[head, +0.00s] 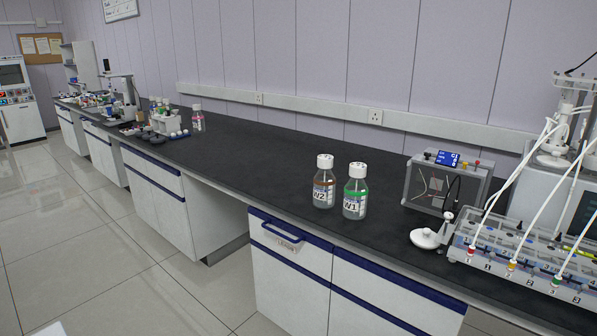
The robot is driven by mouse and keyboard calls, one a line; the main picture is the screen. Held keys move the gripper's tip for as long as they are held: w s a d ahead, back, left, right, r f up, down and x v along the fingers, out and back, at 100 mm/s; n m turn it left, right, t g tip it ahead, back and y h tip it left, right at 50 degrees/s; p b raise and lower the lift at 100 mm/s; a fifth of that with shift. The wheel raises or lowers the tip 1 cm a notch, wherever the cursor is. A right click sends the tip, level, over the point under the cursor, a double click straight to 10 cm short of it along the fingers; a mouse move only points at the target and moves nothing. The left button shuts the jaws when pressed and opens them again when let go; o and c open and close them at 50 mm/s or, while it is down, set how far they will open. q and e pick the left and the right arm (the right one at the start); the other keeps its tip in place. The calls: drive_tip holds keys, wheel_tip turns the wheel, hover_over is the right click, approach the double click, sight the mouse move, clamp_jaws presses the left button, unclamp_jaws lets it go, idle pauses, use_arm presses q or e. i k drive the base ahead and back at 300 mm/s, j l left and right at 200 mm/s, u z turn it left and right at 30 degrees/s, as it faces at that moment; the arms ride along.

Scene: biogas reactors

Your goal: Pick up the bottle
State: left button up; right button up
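Two clear bottles with white caps stand upright and close together on the black lab bench (265,165). The left bottle (324,183) has a brown band and a label that seems to read W2. The right bottle (355,192) has a green band and a label that seems to read W1. Another bottle with a pink band (198,118) stands farther back on the bench. Neither of my grippers is in the head view.
A grey device with a blue display (444,182) stands right of the bottles. A numbered rack with white tubes (525,262) and a white round-based object (425,238) are at the right. White cabinets (290,285) are below.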

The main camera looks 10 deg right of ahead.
sight(356, 192)
drive_tip(key=z, duration=1.95)
drive_tip(key=u, duration=1.3)
drive_tip(key=i+l+z, duration=0.1)
drive_tip(key=i+l, duration=0.35)
